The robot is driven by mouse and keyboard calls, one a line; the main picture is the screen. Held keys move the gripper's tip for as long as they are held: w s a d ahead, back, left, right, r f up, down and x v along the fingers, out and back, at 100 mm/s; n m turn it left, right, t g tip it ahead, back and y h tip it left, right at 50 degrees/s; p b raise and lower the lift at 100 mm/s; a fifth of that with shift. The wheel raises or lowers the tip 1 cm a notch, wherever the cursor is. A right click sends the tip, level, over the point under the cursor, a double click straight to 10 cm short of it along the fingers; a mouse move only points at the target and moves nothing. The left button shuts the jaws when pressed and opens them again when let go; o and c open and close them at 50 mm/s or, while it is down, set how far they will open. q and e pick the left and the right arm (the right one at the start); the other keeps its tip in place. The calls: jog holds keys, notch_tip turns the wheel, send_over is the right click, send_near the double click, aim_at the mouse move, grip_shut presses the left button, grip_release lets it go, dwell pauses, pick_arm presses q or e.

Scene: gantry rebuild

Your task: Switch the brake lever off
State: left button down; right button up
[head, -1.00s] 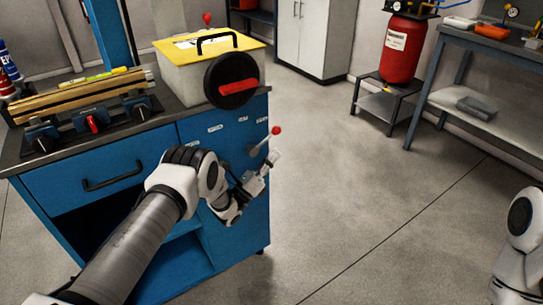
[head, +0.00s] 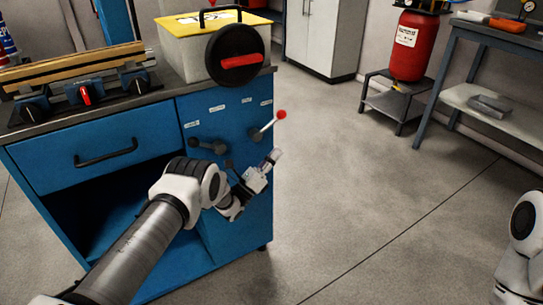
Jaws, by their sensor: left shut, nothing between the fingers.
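A lever with a red knob (head: 281,114) sticks out, tilted up to the right, from the front panel of the blue cabinet (head: 225,115). More dark handles (head: 208,146) sit on the same panel, partly behind my left arm. Small white labels above them are too small to read, so I cannot tell which is the brake lever. My left gripper (head: 275,156) is shut and empty, just below the red-knobbed lever and apart from its knob. My right arm shows at the right edge; its gripper is out of view.
A yellow-lidded box (head: 188,64) with a black disc and red handle stands on the cabinet top. Dark clamps (head: 83,96) sit left of it. A red tank (head: 411,50) and a workbench (head: 455,75) stand at the right. The floor between is clear.

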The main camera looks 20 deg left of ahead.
aim_at(271, 125)
pick_arm(q)
jog(key=w+r, duration=0.4)
jog(key=r, duration=0.2)
jog(key=shift+w+d+r+b, duration=0.25)
jog(key=shift+w+r+b, duration=0.05)
jog(key=shift+r+b, duration=0.1)
